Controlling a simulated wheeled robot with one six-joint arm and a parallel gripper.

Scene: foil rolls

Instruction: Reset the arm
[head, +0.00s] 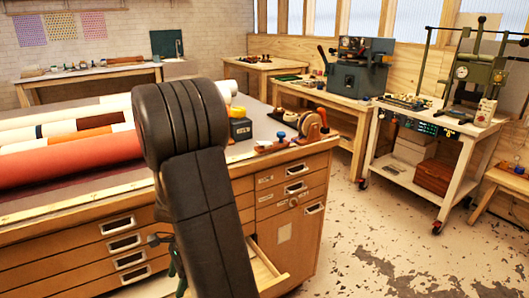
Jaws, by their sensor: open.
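My dark arm rises through the middle of the head view, bent at a thick ribbed elbow in front of the wide workbench (105,188). My gripper's fingers cannot be made out. A small dark and green shape (173,262) shows at the arm's left edge, low in front of the drawers. I cannot tell what it is. Several large rolls lie on the bench top at left, with a red one (70,160) nearest. The arm hides part of the bench top and drawers.
An open drawer (268,268) juts out just right of my arm. A tape dispenser (312,124) and a dark box (240,128) stand on the bench. A white cart (440,132) with a green press stands at right. The worn floor (375,245) between is clear.

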